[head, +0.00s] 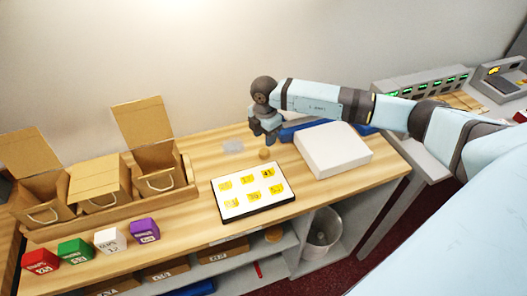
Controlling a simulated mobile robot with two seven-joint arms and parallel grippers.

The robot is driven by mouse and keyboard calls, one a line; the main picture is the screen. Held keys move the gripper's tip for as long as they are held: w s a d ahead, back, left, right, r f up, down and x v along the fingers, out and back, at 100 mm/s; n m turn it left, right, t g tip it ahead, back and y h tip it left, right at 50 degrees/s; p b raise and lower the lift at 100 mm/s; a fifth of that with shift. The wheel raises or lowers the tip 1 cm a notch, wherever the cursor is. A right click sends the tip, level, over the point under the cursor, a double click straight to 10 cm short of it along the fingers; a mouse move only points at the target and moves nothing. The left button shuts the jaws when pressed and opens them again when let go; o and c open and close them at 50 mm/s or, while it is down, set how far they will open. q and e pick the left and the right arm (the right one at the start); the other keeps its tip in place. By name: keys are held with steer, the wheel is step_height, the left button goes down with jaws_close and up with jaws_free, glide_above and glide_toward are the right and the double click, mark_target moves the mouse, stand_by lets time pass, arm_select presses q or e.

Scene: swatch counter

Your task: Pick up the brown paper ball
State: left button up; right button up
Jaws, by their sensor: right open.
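The brown paper ball (264,154) is small and round. It lies on the wooden counter (205,150), just behind the white board with yellow labels. My right gripper (268,141) points down just above and behind the ball in the picture, open and empty. A small gap seems to show between fingertips and ball; I cannot tell the exact height. My left gripper is not in view.
The white board (230,209) lies in front of the ball. A white box (335,150) and a blue object (291,133) are to the right, a clear piece (232,147) to the left. Cardboard boxes (95,190) and coloured cubes (145,230) stand further left.

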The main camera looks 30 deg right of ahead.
mark_target(265, 150)
step_height(265, 150, down, 3)
steer(key=shift+w+r, duration=0.15)
steer(key=shift+f, duration=0.45)
step_height(265, 150, down, 5)
steer(key=shift+r+p, duration=0.15)
steer(key=shift+p, duration=0.4)
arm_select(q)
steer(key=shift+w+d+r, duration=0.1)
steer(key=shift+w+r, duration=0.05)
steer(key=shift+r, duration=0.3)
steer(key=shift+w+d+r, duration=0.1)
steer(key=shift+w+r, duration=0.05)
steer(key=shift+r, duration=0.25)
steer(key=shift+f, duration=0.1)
arm_select(e)
steer(key=c, duration=0.5)
